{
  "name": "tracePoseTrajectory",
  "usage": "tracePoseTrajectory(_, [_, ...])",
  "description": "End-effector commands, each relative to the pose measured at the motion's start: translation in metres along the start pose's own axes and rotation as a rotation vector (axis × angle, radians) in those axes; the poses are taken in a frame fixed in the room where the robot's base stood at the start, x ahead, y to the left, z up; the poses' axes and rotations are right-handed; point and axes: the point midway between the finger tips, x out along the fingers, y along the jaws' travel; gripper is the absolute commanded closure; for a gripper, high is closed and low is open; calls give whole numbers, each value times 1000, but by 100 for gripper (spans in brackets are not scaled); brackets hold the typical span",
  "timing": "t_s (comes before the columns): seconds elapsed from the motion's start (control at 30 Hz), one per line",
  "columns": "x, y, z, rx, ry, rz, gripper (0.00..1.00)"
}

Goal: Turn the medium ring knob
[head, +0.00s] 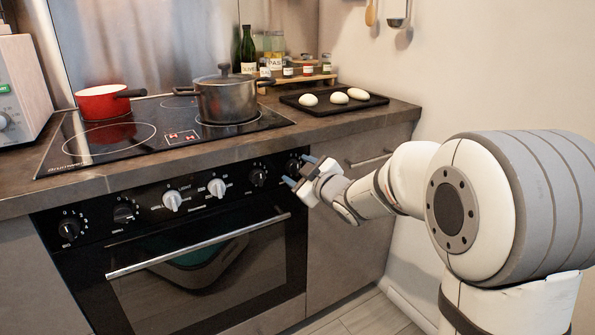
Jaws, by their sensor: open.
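The oven's black control panel carries a row of knobs. From left to right they are a black knob (70,228), a second black knob (124,212), a white knob (172,200), a second white knob (217,187), a black knob (258,176) and a rightmost black knob (293,166). The labels are too small to tell which is the medium ring knob. My gripper (298,171) is open at the panel's right end, its blue-grey fingertips close to the rightmost knob. I cannot tell whether they touch it.
The oven door handle (200,245) runs below the knobs. The counter edge (210,159) juts above them. A red pan (103,103) and a lidded grey pot (226,97) stand on the black cooktop (110,155). A dark tray (366,103) holds pale egg-shaped items.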

Motion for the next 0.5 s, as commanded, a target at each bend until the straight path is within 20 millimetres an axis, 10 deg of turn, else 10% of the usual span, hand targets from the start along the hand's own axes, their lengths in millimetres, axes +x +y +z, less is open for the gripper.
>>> tracePoseTrajectory(0.5, [-73, 0, -2, -1, 0, 0, 45])
